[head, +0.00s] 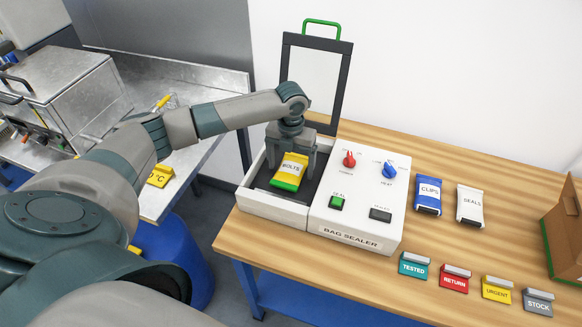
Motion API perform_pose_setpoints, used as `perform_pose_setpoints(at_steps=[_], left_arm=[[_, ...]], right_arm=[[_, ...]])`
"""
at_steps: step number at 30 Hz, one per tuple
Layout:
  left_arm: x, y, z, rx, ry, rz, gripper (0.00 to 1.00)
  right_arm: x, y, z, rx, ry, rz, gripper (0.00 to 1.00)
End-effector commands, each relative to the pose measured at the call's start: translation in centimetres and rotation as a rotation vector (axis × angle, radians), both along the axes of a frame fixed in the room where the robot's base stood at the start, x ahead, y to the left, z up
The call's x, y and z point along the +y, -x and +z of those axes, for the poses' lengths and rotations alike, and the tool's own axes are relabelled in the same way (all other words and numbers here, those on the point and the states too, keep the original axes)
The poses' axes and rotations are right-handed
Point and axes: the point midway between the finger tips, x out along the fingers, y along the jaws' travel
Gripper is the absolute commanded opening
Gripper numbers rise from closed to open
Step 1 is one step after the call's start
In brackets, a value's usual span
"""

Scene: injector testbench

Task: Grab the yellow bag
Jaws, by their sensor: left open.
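The yellow bag (289,171) is labelled BOLTS and has a green lower edge. It lies in the open tray of the bag sealer (355,215), on the dark tray floor. My left gripper (290,168) points down over the tray, with one finger on each side of the bag's upper part. Its jaws are open. I cannot tell whether the fingers touch the bag. My right gripper does not show.
The sealer's framed lid (344,88) stands raised behind the tray. A blue CLIPS bag (428,195) and a white SEALS bag (470,204) lie to the right. Coloured label holders (454,278) line the wooden table's front. A brown box (565,230) stands at the far right.

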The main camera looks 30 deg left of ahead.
Motion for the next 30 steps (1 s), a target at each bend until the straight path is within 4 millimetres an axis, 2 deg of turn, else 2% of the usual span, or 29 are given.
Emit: perform_pose_setpoints(at_steps=[14, 20, 30], left_arm=[[-0.01, -0.02, -0.14, -0.001, 0.001, 0.0, 0.86], [0.0, -0.02, -0.13, -0.001, 0.001, 0.0, 0.41], [-0.01, -0.05, -0.02, -0.001, 0.001, 0.0, 0.41]], right_arm=[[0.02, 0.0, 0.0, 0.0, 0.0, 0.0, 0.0], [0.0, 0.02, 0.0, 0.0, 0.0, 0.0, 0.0], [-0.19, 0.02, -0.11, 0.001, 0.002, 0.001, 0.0]])
